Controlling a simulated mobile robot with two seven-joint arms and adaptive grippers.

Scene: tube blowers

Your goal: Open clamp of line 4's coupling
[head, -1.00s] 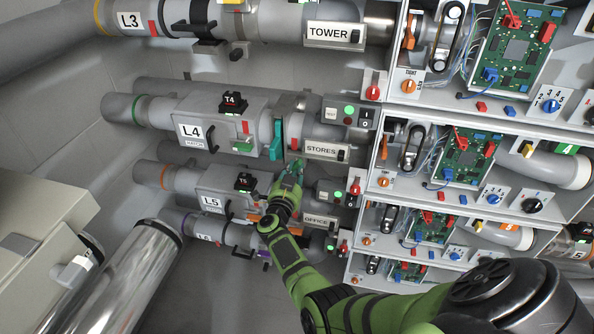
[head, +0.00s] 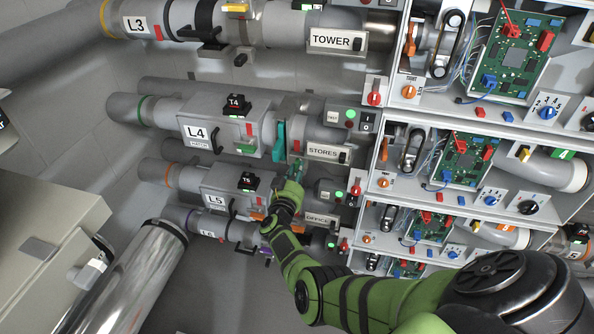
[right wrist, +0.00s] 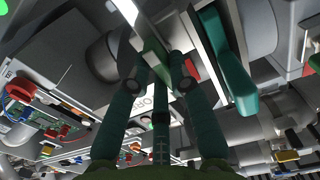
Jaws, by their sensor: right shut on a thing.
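Line 4's pipe has a grey box marked L4 (head: 196,133) and a teal upright part (head: 280,140) at its coupling, left of the STORES label (head: 323,151). The teal part also shows in the right wrist view (right wrist: 228,62). My right gripper (head: 296,170) is just below the coupling. In the right wrist view my right gripper (right wrist: 161,80) is shut on a small green piece (right wrist: 154,58), apparently the clamp's lever, beside the teal part. How far the clamp is open cannot be told. My left gripper is not in view.
Line 3 (head: 136,25) runs above and line 5 (head: 216,200) close below. A panel with a green button (head: 349,114) and shelves with circuit boards (head: 462,160) stand to the right. A grey cabinet (head: 40,225) stands at lower left.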

